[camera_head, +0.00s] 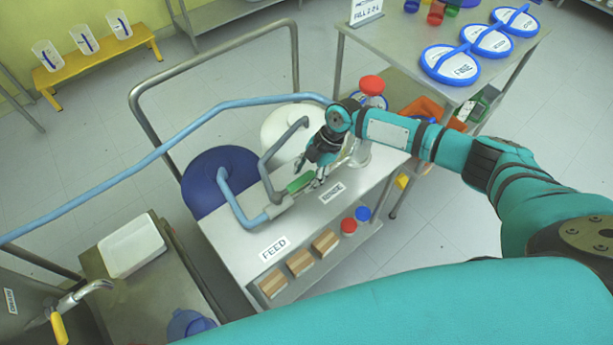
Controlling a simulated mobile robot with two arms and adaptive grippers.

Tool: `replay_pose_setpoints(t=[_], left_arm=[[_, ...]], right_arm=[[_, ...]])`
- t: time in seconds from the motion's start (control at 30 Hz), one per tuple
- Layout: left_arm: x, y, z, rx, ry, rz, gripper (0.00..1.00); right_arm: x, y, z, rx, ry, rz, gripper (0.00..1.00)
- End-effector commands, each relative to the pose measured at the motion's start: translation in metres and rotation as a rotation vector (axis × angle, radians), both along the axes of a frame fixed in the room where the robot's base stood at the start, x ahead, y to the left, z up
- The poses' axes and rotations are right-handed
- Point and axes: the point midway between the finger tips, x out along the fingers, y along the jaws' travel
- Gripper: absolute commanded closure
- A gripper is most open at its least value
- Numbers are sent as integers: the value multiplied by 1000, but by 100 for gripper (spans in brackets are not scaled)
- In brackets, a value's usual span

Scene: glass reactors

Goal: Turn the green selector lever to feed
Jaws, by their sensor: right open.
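The green selector lever (300,183) sits on a grey valve body (279,206) on the steel cart top. It points up and to the right, away from the FEED label (274,248) and toward the side of a second label (332,192), which seems to read REMOVE. My right gripper (311,172) is open, with its fingers down at the lever's free end. I cannot tell whether they touch it. My left gripper is out of view.
Blue and grey pipes (237,203) run into the valve. Small boxes (300,262) sit on the lower shelf.

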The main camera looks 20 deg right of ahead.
Motion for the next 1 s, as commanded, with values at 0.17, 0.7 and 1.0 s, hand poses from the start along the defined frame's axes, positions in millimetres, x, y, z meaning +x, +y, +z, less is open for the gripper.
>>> replay_pose_setpoints(t=[0.17,0.7,1.0], left_arm=[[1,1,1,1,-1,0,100],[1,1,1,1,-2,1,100],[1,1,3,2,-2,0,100]], right_arm=[[0,0,0,0,0,0,53],[0,0,0,0,0,-1,100],[-1,-1,1,-1,1,-11,100]])
